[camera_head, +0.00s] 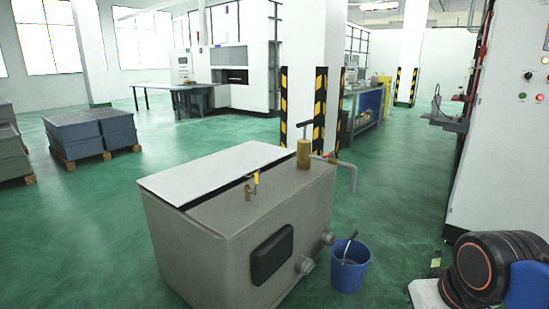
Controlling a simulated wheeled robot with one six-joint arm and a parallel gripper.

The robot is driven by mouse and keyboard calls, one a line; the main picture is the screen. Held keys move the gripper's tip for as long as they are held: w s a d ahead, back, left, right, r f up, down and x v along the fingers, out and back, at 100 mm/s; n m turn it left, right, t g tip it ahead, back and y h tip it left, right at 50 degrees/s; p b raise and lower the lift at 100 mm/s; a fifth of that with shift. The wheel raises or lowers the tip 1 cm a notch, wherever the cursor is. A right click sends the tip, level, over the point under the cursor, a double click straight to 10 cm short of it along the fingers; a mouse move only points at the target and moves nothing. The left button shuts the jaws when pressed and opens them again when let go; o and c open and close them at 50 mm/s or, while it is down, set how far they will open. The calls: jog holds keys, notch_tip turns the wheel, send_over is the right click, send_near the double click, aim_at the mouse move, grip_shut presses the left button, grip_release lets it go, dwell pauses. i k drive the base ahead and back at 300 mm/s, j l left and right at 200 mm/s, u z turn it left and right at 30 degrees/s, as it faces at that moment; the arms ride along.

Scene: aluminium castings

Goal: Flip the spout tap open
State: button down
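A grey box-shaped tank (235,235) stands in the middle of the floor. At its back right corner is a brass cylinder (304,154) with a dark T-shaped top. A grey bent spout pipe (353,174) runs out from it to the right and turns down over the tank's side. A small red handle (329,156) sits at the start of the spout; its exact turn is too small to tell. My gripper is not in view; a black and orange arm part of mine shows at the lower right.
A blue bucket (350,267) with a dark handled thing in it stands on the floor right of the tank. A white lid (215,170) covers the tank's left top. A white machine (505,120) stands at right. Green floor between bucket and machine is clear.

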aim_at(330, 154)
jog(key=i+j+z, duration=0.1)
jog(key=i, duration=0.3)
jog(key=i+j, duration=0.25)
jog(key=i+j+z, duration=0.15)
jog(key=i, duration=0.35)
jog(key=i+l+u, duration=0.2)
jog(key=i+l, duration=0.05)
jog(key=l, duration=0.05)
